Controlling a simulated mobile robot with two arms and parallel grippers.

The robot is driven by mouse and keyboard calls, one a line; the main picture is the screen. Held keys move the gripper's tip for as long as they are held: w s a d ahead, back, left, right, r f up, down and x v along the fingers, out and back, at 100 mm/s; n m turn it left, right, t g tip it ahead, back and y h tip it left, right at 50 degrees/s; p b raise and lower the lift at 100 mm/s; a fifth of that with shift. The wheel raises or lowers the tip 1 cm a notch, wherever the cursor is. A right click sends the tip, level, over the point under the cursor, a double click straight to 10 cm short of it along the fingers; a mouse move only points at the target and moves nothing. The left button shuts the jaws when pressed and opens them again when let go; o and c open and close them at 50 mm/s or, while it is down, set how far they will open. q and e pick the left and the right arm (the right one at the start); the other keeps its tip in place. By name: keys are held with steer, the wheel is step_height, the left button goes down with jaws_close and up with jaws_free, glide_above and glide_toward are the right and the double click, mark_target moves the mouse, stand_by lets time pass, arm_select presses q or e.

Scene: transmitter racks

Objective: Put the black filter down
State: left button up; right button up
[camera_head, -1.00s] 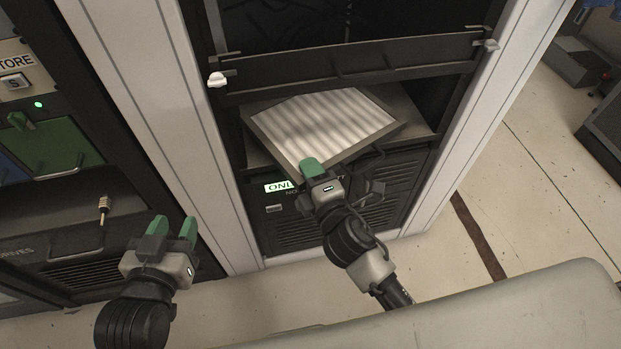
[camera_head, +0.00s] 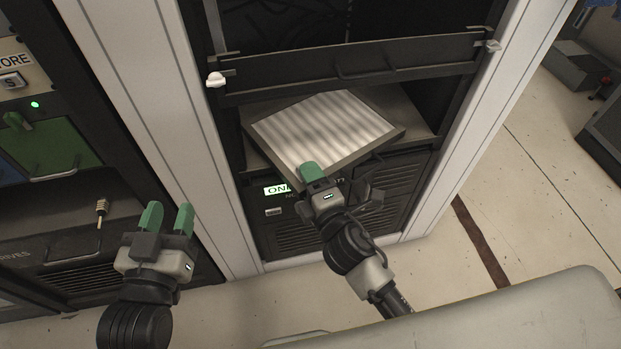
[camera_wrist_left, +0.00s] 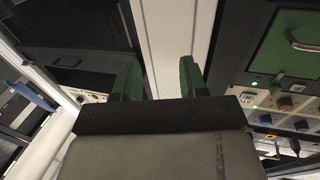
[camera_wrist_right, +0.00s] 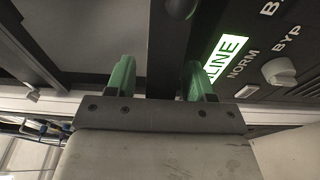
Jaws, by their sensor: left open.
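The black filter (camera_head: 361,155), a dark-framed panel with a white pleated face, lies tilted and turned in the opening of the middle rack, its near edge sticking out at the front. My right gripper (camera_head: 316,174) is at that near edge, with one green finger over it. In the right wrist view the dark frame of the filter (camera_wrist_right: 168,60) fills the gap between the fingers, so it is shut on the filter. The far finger is largely hidden in the head view. My left gripper (camera_head: 168,218) is open and empty, left of the filter, before the white rack post.
A dark bar (camera_head: 350,70) with a handle crosses the rack above the filter. Below is a panel with a lit green label (camera_head: 277,190) and knobs. A left rack has a green unit (camera_head: 50,147). Floor (camera_head: 530,215) is open at right; a pale surface (camera_head: 500,315) is near me.

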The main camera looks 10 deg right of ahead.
steer(key=shift+r, duration=0.1)
steer(key=v, duration=1.2)
arm_select(q)
steer(key=shift+r, duration=0.3)
arm_select(e)
steer(key=w+d+r+m, duration=0.2)
steer(key=r+m, duration=0.8)
steer(key=m, duration=0.7)
steer(key=shift+d+r+m+t+y, duration=0.3)
steer(key=shift+d+m+t, duration=0.1)
steer(key=shift+d, duration=0.3)
steer(key=shift+f, duration=0.1)
